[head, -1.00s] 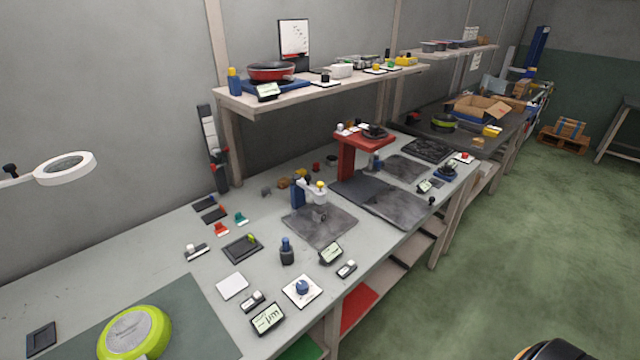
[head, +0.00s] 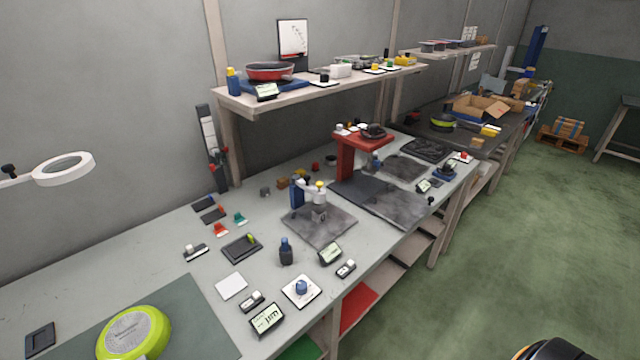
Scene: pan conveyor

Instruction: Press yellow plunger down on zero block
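A small yellow-topped plunger (head: 319,184) sits at the top of a white gauge head (head: 319,197). The head is carried by a blue post (head: 297,194) on a grey stone plate (head: 338,228). A small grey piece (head: 319,216) is directly below the head, on or just above the plate. I cannot tell whether it is the zero block or part of the gauge, or whether the two touch. Neither of my grippers is in view.
A red stand (head: 348,157) is behind and right of the gauge. A dark blue bottle (head: 286,252), a tilted display (head: 330,253) and a white tile with a blue knob (head: 301,288) are in front. A lime-green pan (head: 135,332) lies at front left. A shelf (head: 310,90) overhangs the bench's back.

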